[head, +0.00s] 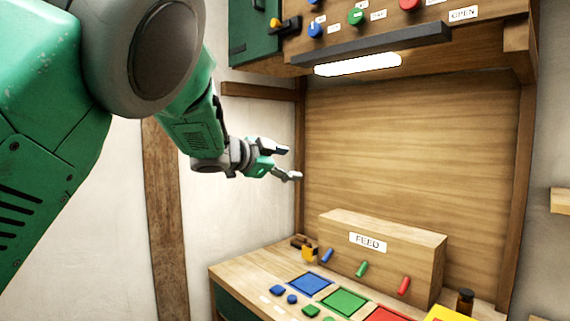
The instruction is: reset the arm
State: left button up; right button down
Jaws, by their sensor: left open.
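My left arm comes in from the left in the head view, green with grey joints, and fills much of that side. It reaches out toward the wooden back panel (420,140). My left gripper (292,163) is open and empty, its fingers apart in the air above the left end of the bench. It appears clear of the bench, panel and controls. My right gripper is not in view.
Below is a wooden bench (240,268) with a FEED box (425,249), a blue pad (309,284), a green pad (344,302) and a red pad (388,315). Overhead is a control panel (335,42) with coloured knobs and a dark bar (375,44).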

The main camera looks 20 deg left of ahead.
pick_arm(q)
jog(key=shift+a, duration=0.1)
dwell(0.3)
jog(key=s+a+f+n+g+y+b, duration=0.1)
jog(key=s+f+n+b, duration=0.2)
jog(key=f, duration=1.1)
jog(key=s+f+n+g+y+b, duration=0.15)
jog(key=s+f, duration=0.35)
jog(key=f, duration=1)
jog(key=s+a+f+n+g+y+b, duration=0.1)
jog(key=s+f+n+g, duration=0.15)
jog(key=f, duration=1.15)
jog(key=s+d+f+n+g+b, duration=0.1)
jog(key=s+f+n+g, duration=0.1)
jog(key=s+f, duration=0.6)
jog(key=s+f+n+g+y+b, duration=0.1)
jog(key=s+f+g, duration=0.3)
jog(key=s+f, duration=0.5)
jog(key=s+d+f+n+g+y+b, duration=0.1)
jog(key=s+f+n+g+b, duration=0.2)
jog(key=s, duration=1.9)
notch_tip(320, 180, down, 6)
jog(key=shift+s+d+r, duration=0.15)
jog(key=shift+d+r, duration=0.05)
jog(key=shift+d, duration=0.1)
